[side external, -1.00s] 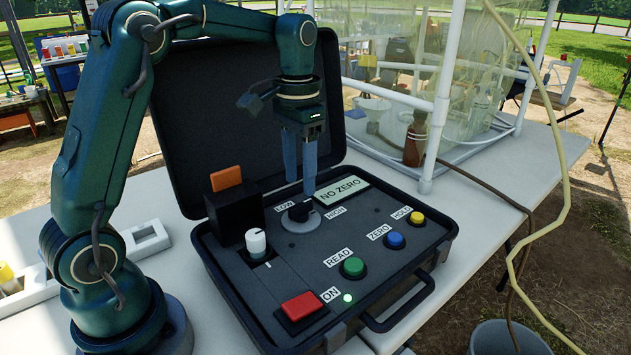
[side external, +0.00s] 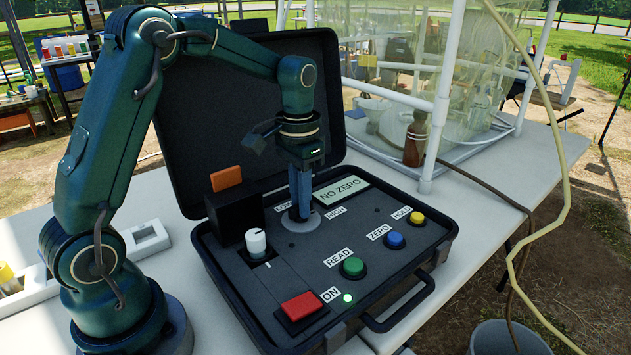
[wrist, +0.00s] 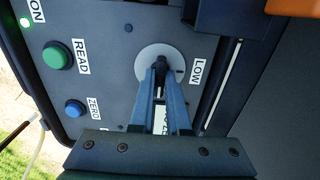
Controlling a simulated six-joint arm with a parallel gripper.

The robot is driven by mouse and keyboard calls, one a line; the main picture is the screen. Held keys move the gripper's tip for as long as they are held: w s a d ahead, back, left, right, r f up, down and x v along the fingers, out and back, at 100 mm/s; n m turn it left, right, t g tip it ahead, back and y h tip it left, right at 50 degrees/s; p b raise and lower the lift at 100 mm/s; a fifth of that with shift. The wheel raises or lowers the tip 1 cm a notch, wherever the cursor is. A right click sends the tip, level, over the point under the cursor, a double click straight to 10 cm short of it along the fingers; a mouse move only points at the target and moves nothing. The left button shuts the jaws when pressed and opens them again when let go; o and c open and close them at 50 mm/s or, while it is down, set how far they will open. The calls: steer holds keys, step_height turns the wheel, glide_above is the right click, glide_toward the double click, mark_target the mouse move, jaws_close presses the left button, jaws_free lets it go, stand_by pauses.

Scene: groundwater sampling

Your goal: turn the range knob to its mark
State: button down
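The range knob (wrist: 180,63) is a black knob on a pale round dial plate (side external: 301,225), between the LOW (wrist: 198,72) and HIGH (side external: 336,211) labels on the case panel. My gripper (side external: 300,214) points straight down over it, fingertips at the dial. In the wrist view, the two blue-grey fingers (wrist: 167,72) close in on the knob's sides, with dark knob between their tips. The fingers hide most of the knob, so its pointer direction is hard to read. The display (side external: 341,189) reads NO ZERO.
Green (side external: 353,267), blue (side external: 395,240), yellow (side external: 417,218) and red (side external: 302,306) buttons lie nearby. The open lid (side external: 190,110) rises behind.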

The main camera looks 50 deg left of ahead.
steer(key=n, duration=0.4)
steer(key=shift+n, duration=0.4)
steer(key=n, duration=1.3)
steer(key=c, duration=0.8)
jaws_free()
steer(key=shift+r, duration=2.6)
